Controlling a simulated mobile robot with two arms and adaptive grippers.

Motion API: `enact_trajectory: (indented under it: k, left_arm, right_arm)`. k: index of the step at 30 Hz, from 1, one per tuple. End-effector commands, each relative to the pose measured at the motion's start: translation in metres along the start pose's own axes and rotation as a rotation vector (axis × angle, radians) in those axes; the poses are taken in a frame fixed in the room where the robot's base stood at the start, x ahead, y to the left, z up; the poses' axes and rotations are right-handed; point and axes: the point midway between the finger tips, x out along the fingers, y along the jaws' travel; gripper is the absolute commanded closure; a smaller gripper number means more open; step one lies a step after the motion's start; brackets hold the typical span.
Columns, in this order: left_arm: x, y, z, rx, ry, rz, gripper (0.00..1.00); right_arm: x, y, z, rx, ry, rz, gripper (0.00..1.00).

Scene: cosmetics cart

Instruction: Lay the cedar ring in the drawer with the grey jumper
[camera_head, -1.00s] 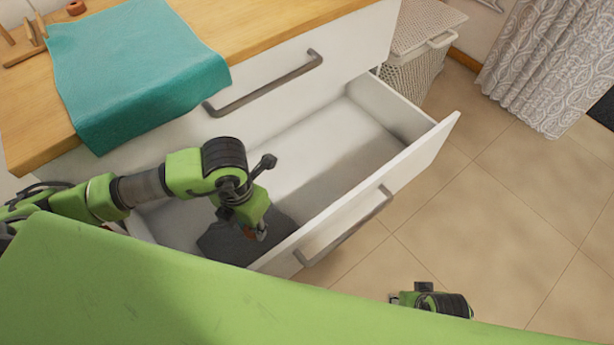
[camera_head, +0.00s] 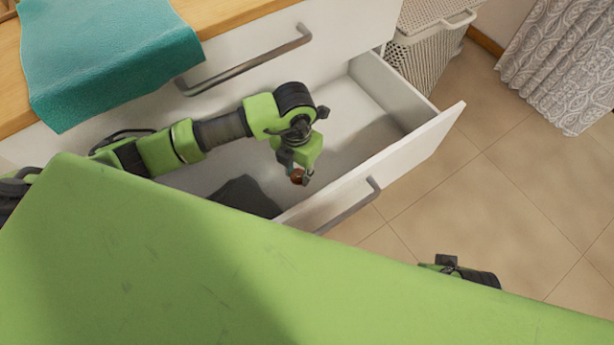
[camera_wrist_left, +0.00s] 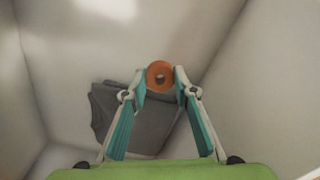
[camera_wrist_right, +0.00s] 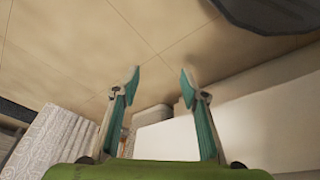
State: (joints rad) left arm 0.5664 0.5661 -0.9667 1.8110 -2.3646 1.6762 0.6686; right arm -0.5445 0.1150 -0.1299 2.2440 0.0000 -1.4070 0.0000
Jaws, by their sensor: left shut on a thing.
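The cedar ring (camera_wrist_left: 160,75) is a small orange-brown ring with a hole. My left gripper (camera_wrist_left: 160,80) is shut on it, and holds it between the fingertips. In the head view the ring (camera_head: 297,176) shows at the tip of my left gripper (camera_head: 300,178), over the open drawer (camera_head: 425,153). The grey jumper (camera_head: 245,194) lies folded on the drawer floor, left of the ring; my body hides part of it. In the left wrist view the jumper (camera_wrist_left: 150,120) lies below and behind the fingers. My right gripper (camera_wrist_right: 158,85) is open and empty, over the floor outside the drawer.
A teal cloth (camera_head: 105,55) hangs over the edge of the wooden top (camera_head: 225,15). A closed drawer with a grey handle (camera_head: 245,62) is above the open one. A wicker basket (camera_head: 425,60) and a patterned curtain (camera_head: 565,65) stand at the right. The drawer's far right part is bare.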

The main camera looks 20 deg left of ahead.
Motion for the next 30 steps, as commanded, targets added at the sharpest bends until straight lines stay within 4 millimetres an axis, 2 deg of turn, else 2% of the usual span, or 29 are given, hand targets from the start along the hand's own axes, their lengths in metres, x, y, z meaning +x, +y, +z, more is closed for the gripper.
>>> enact_trajectory:
  k: [1, 4, 7, 14, 18, 20, 30]
  left_arm:
    - [0.014, -0.003, 0.007, -0.001, 0.002, -0.002, 0.84]
    - [0.028, -0.005, 0.019, -0.001, 0.001, -0.001, 0.84]
    - [0.035, -0.006, 0.026, 0.0, 0.001, -0.001, 0.84]
    - [0.046, -0.008, 0.035, 0.001, 0.001, 0.0, 0.84]
    - [0.069, -0.008, 0.034, -0.001, 0.004, -0.001, 0.84]
    - [0.075, -0.008, 0.034, 0.0, 0.002, 0.0, 0.84]
    - [0.077, -0.008, 0.035, 0.001, 0.0, 0.0, 0.84]
  right_arm:
    - [-0.008, 0.001, -0.001, 0.0, 0.009, 0.001, 0.6]
    - [-0.026, 0.001, -0.003, 0.001, 0.017, 0.003, 0.6]
    - [-0.039, 0.002, -0.003, 0.002, 0.022, 0.004, 0.6]
    - [-0.053, 0.002, -0.002, 0.003, 0.028, 0.005, 0.6]
    - [-0.047, 0.002, 0.001, 0.003, 0.027, 0.005, 0.6]
    - [-0.046, 0.002, 0.001, 0.003, 0.026, 0.005, 0.6]
    - [-0.045, 0.002, 0.001, 0.003, 0.026, 0.005, 0.6]
